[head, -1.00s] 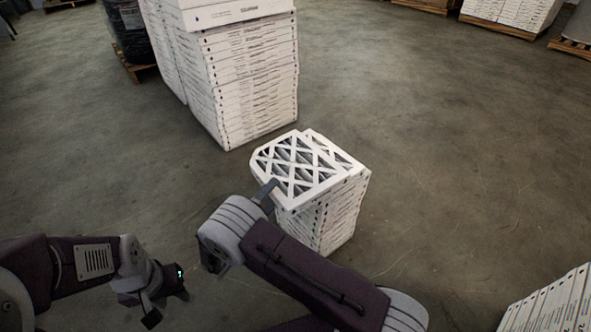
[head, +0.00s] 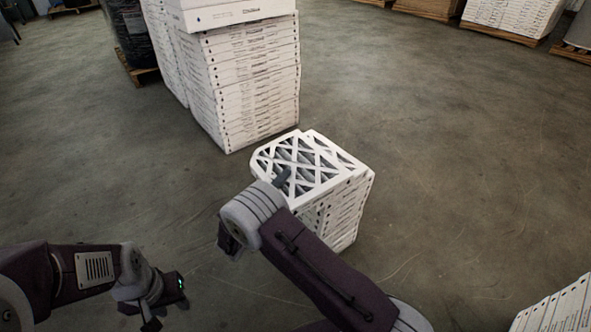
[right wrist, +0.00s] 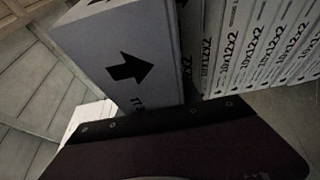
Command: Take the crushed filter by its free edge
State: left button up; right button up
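The crushed filter (head: 310,160), with a white frame and a cross lattice over grey mesh, lies on top of a short stack of boxed filters (head: 345,212). Its left corner looks rounded off. My right forearm hides part of the near edge. The right wrist view shows a white box side with a black arrow (right wrist: 130,66) close up; the fingertips are not clear there. My left gripper (head: 180,284) is low at the left, away from the stack.
A tall stack of white boxes (head: 250,90) stands behind and left of the short one. More boxes (head: 560,308) are at the lower right, and loaded pallets (head: 510,18) at the back right. Bare floor (head: 450,150) lies to the right.

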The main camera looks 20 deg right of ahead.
jog(key=shift+r, duration=0.1)
grip_shut()
notch_tip(320, 180, up, 5)
jog(key=p, duration=0.3)
jog(key=s+d+r+p, duration=0.1)
jog(key=d, duration=0.2)
jog(key=s+d+r+p, duration=0.2)
jog(key=d, duration=0.1)
jog(key=s+d+r+p, duration=0.1)
jog(key=d+r+p, duration=0.1)
jog(key=d, duration=0.1)
jog(key=shift+s+d+r, duration=0.25)
jog(key=shift+s+d, duration=0.05)
jog(key=shift+d, duration=0.05)
jog(key=shift+s+d+r, duration=0.2)
jog(key=shift+d, duration=0.25)
jog(key=shift+a, duration=0.1)
